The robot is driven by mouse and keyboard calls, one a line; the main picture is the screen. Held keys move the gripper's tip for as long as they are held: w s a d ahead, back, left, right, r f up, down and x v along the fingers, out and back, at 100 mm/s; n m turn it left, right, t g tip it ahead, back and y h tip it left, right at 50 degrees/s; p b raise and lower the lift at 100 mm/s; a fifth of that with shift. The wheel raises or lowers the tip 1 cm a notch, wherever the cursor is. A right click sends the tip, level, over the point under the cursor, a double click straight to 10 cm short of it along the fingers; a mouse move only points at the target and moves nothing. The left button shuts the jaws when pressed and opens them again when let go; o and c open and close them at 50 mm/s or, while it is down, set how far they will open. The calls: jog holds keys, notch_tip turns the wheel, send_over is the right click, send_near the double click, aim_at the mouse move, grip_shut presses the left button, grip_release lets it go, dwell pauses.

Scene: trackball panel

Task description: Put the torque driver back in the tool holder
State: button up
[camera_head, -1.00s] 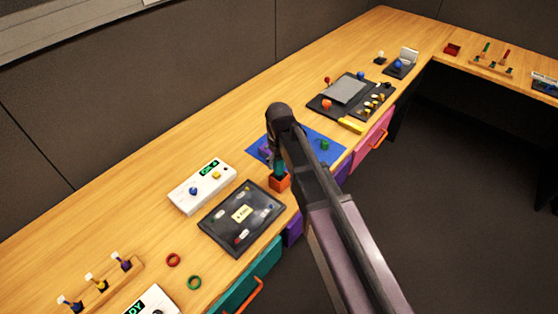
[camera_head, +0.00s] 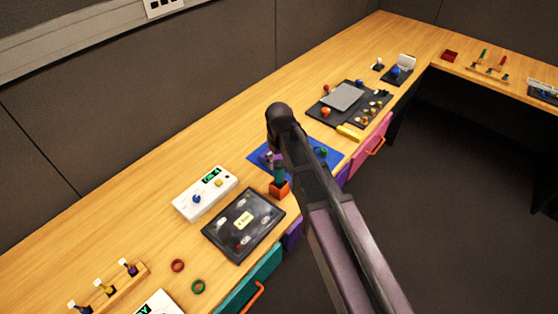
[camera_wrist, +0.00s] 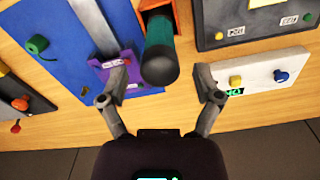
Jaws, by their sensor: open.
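The torque driver (camera_wrist: 160,45) has a teal handle with a black end. In the wrist view its black end faces the camera and its far end reaches into the opening of the orange holder (camera_wrist: 176,14). In the head view the driver (camera_head: 280,173) stands roughly upright in the orange holder (camera_head: 280,190) at the mat's edge. My gripper (camera_wrist: 162,74) is open, with one finger on each side of the handle and a gap on both sides. In the head view my arm hides most of the gripper.
A blue mat (camera_head: 320,141) with a purple block (camera_wrist: 116,75) and a green knob (camera_wrist: 38,43) lies beside the holder. A black panel (camera_head: 243,222) and a white box (camera_head: 205,193) stand close on the other side. Bare wood lies behind the mat.

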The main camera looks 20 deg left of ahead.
jog(key=shift+r+p, duration=3.55)
jog(key=shift+r, duration=0.35)
jog(key=shift+d, duration=0.1)
jog(key=s+d+m, duration=0.3)
jog(key=d+m, duration=0.2)
jog(key=d, duration=1.3)
jog(key=s+d+m, duration=0.2)
jog(key=d+m, duration=0.4)
jog(key=d, duration=1.2)
jog(key=shift+s+d, duration=0.25)
jog(key=shift+s, duration=0.15)
jog(key=shift+f, duration=0.1)
notch_tip(320, 180, down, 3)
jog(key=b, duration=0.2)
jog(key=shift+r+b, duration=0.2)
jog(key=shift+b, duration=0.2)
